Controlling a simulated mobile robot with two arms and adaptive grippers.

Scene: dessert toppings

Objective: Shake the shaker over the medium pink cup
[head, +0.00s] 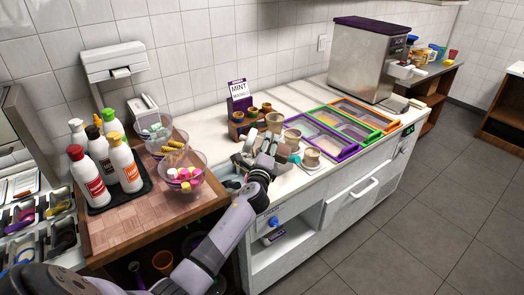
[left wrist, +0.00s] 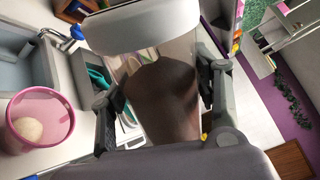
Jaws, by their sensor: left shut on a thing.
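My left gripper (head: 258,152) is over the white counter in the head view. In the left wrist view its two fingers (left wrist: 160,92) are closed on either side of the shaker (left wrist: 162,105). The shaker is a clear container with a pale end and dark brown contents. A pink cup (left wrist: 40,115) with a cream-coloured scoop inside stands at the left of the left wrist view, beside the shaker and apart from it. I cannot tell its size class from this view. My arm and gripper hide much of the counter in the head view. My right gripper is not in view.
Beige tubs (head: 311,157) stand close right of the gripper. Topping bowls (head: 181,172) and sauce bottles (head: 123,163) stand left. Colour-framed trays (head: 322,142) lie right.

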